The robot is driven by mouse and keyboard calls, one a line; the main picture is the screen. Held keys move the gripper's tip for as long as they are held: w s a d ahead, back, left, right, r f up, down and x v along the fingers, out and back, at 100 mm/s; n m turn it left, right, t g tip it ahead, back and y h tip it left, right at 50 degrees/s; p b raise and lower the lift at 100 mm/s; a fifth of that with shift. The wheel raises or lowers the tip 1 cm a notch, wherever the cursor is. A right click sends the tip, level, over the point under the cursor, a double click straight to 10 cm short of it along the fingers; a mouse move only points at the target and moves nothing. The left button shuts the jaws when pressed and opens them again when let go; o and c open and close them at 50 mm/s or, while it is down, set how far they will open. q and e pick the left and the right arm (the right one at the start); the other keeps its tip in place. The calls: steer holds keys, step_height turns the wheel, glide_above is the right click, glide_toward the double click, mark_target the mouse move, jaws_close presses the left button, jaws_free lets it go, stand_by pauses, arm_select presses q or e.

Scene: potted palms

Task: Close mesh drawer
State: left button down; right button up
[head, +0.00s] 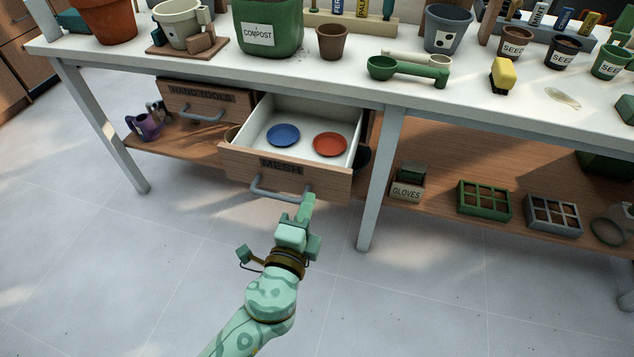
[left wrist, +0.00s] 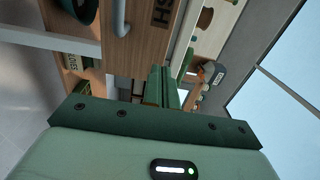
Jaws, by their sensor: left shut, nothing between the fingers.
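The mesh drawer (head: 285,172) is pulled out under the white bench top, with a wooden front marked MESH and a grey bar handle (head: 281,193). A blue disc (head: 283,135) and a red disc (head: 330,144) lie inside on its white bottom. My left gripper (head: 308,200) is shut and empty at the right part of the drawer front, by the handle's right end. In the left wrist view the shut fingers (left wrist: 160,87) point at the wooden front (left wrist: 140,50), beside the handle (left wrist: 119,15). I cannot tell if they touch it. My right gripper is not in view.
The hand tools drawer (head: 195,101) is left of the mesh drawer. A bench leg (head: 380,180) stands to its right. The lower shelf holds a purple can (head: 144,127), a gloves box (head: 408,184) and seed trays (head: 484,200). The floor in front is clear.

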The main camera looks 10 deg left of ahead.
mark_target(320, 172)
arm_select(q)
steer(key=w, duration=0.4)
steer(key=shift+w+d+f, duration=0.1)
steer(key=shift+w, duration=0.25)
steer(key=shift+w+b, duration=0.35)
steer(key=shift+w, duration=0.45)
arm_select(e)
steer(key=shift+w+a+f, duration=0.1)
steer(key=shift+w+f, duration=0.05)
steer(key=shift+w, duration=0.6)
arm_select(q)
steer(key=shift+w, duration=0.1)
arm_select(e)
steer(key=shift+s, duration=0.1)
